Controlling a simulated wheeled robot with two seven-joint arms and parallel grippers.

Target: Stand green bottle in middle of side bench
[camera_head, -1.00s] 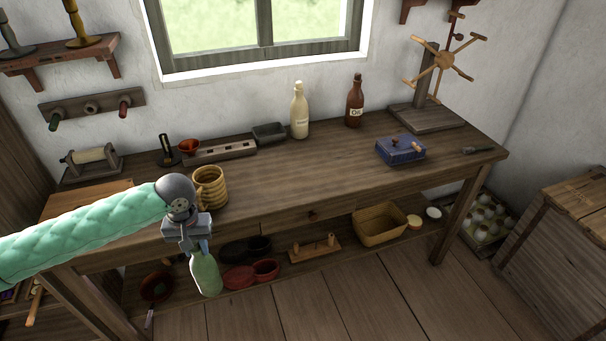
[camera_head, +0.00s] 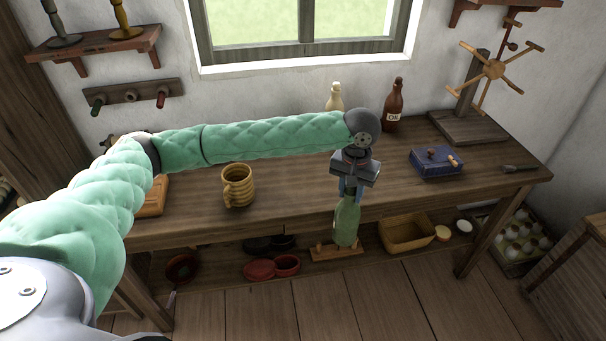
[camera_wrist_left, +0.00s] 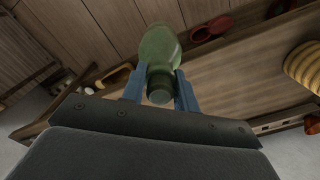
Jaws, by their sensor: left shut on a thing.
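The green bottle (camera_head: 346,222) hangs upright below my left gripper (camera_head: 350,188), which is shut on its neck. In the head view the bottle is in front of the bench's front edge, and its lower part overlaps the lower shelf. The side bench (camera_head: 290,187) is a long wooden workbench under the window. In the left wrist view the blue fingers of my left gripper (camera_wrist_left: 160,97) grip the green bottle (camera_wrist_left: 160,48) from both sides. My right gripper is not in view.
On the bench stand a ribbed mug (camera_head: 238,186), a cream bottle (camera_head: 334,97), a brown oil bottle (camera_head: 394,105) and a blue box (camera_head: 436,162). My arm hides part of the back. The lower shelf holds red bowls (camera_head: 272,267) and a basket (camera_head: 408,234). Bench top right of the mug is bare.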

